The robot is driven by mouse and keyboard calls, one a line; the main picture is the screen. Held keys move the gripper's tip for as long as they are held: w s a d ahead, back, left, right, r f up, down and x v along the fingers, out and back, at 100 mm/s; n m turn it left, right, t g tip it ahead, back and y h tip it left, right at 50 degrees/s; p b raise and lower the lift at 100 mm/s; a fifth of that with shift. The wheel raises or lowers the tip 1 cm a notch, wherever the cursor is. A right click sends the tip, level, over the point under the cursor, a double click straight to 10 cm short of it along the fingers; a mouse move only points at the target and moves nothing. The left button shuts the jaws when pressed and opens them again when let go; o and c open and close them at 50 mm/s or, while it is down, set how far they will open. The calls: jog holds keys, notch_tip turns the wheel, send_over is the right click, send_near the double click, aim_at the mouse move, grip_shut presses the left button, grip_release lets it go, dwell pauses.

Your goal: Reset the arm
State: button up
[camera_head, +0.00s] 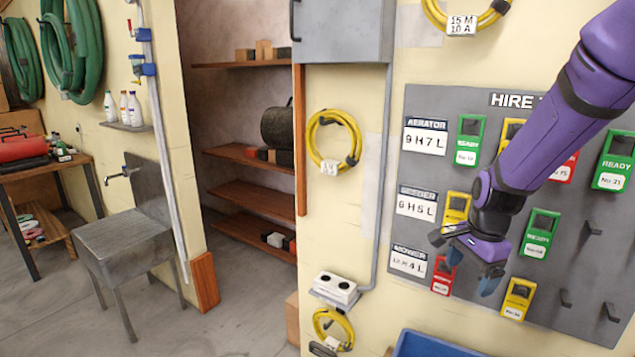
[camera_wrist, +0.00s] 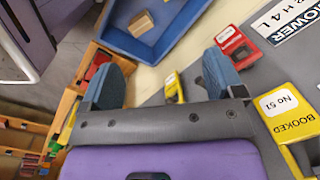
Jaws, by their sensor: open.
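My purple arm reaches in from the upper right of the head view. My gripper (camera_head: 473,268) hangs in front of the lower part of the grey hire board (camera_head: 440,105). In the wrist view my gripper (camera_wrist: 164,76) has its two blue fingers spread wide, with nothing held between them. A small yellow item (camera_wrist: 174,88) shows beyond the gap. A red tag (camera_head: 443,276) is just left of the fingers and a yellow tag (camera_head: 518,298) is to their right. In the wrist view a yellow BOOKED tag (camera_wrist: 290,112) is right of the gripper.
Green READY tags (camera_head: 540,233) and bare pegs (camera_head: 611,312) are on the board. A blue bin (camera_head: 430,345) stands below it; the wrist view shows a wooden block (camera_wrist: 141,23) inside. A grey cabinet (camera_head: 343,30) and yellow cable coil (camera_head: 334,141) are left. The floor at left is open.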

jog(key=s+r+n+t, duration=0.4)
jog(key=s+r+n, duration=1)
jog(key=s+r, duration=0.5)
jog(key=s, duration=0.3)
jog(key=shift+s+a+t+h, duration=0.2)
jog(key=shift+t+h, duration=0.1)
jog(key=shift+h, duration=0.1)
